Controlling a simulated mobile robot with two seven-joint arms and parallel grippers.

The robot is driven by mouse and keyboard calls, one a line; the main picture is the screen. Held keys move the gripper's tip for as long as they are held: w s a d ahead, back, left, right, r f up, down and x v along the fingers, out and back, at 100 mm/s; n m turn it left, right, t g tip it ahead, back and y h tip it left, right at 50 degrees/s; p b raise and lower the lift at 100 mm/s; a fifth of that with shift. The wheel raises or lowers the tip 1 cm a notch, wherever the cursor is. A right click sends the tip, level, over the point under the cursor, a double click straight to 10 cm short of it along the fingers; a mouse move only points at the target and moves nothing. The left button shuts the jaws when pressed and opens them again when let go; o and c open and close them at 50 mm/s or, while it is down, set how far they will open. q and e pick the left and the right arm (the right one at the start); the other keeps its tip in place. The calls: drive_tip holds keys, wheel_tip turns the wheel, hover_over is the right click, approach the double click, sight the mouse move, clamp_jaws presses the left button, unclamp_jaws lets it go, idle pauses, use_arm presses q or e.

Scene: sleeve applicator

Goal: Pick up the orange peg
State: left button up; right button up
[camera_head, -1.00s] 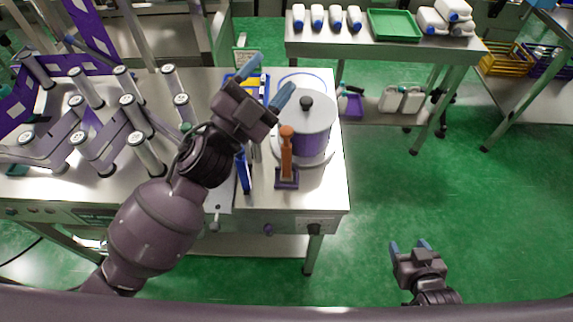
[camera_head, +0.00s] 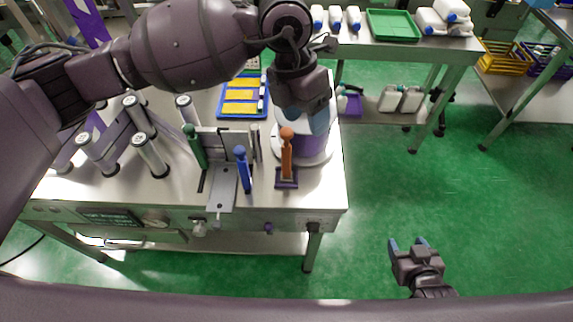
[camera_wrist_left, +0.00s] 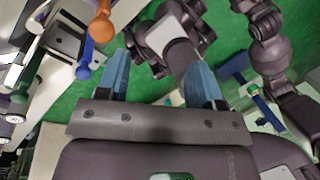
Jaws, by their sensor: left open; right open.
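The orange peg (camera_head: 286,155) stands upright in a small purple base (camera_head: 287,184) near the front right corner of the steel table. In the left wrist view the orange peg (camera_wrist_left: 102,26) is at upper left, outside the gap between the fingers. My left gripper (camera_head: 298,118) is open and empty, fingers pointing down, above and behind the peg, in front of the purple and white drum. The fingers also show in the left wrist view (camera_wrist_left: 157,72). My right gripper (camera_head: 407,243) is open and empty, low over the green floor, away from the table.
A blue peg (camera_head: 243,170) and a green peg (camera_head: 195,146) stand left of the orange peg. The drum (camera_head: 313,145) is close behind it. A blue tray with yellow pieces (camera_head: 241,98) lies further back.

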sight(286, 130)
use_arm(q)
drive_tip(key=w+a+y, duration=0.1)
drive_tip(key=w+a+r+t+y, duration=0.1)
drive_tip(key=w+a, duration=0.1)
drive_tip(key=shift+w+r+t+y, duration=0.1)
drive_tip(key=shift+r+t+y, duration=0.1)
drive_tip(key=shift+t+y, duration=0.1)
wheel_tip(286, 130, down, 5)
drive_tip(key=shift+a+f, duration=0.1)
drive_tip(key=shift+f, duration=0.1)
drive_tip(key=shift+w+a+f+p, duration=0.15)
drive_tip(key=shift+f+p, duration=0.5)
drive_tip(key=shift+f, duration=2)
clamp_jaws()
